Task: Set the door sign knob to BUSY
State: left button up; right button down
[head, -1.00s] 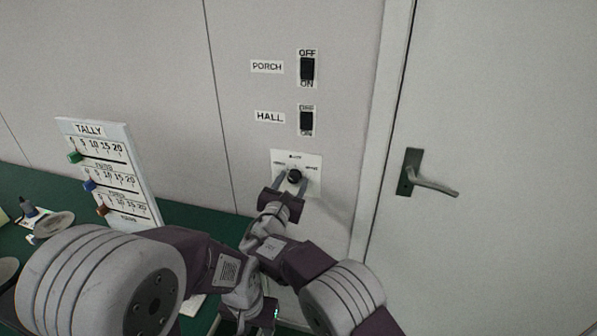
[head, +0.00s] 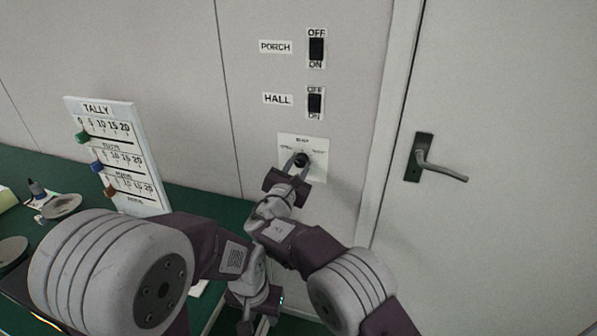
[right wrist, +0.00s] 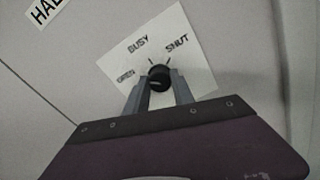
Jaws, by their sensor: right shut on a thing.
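The door sign knob (head: 301,160) is a small black round knob on a white plate (head: 318,172) on the wall. The right wrist view shows the knob (right wrist: 158,76) below the word BUSY, with SHUT at upper right and another label, probably OPEN, at left. A pale mark shows on the knob, but I cannot tell surely which label it points to. My right gripper (right wrist: 160,92) is shut on the knob, one finger on each side. My left gripper (head: 246,326) hangs low at the bottom of the head view, partly hidden; its jaw state is unclear.
Above the plate are HALL (head: 314,102) and PORCH (head: 316,48) switches. A door with a lever handle (head: 440,172) is at right. A TALLY board (head: 125,185) with coloured sliders stands on the green table (head: 215,208) at left.

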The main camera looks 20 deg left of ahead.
jog(key=m+b, duration=0.4)
jog(key=b, duration=0.1)
jog(key=m+b, duration=0.2)
jog(key=b, duration=0.1)
jog(key=shift+f, duration=0.3)
jog(key=m+b, duration=0.2)
jog(key=m, duration=0.1)
jog(key=shift+r+b, duration=0.2)
jog(key=shift+b, duration=0.2)
jog(key=shift+r+m+b, duration=0.15)
jog(key=shift+m+b, duration=0.35)
jog(key=shift+m, duration=0.1)
jog(key=shift+r, duration=0.1)
jog(key=c, duration=1.3)
grip_release()
jog(key=shift+o, duration=1.1)
jog(key=shift+w+a+f, duration=0.15)
jog(key=shift+w+f, duration=0.05)
jog(key=shift+s, duration=0.1)
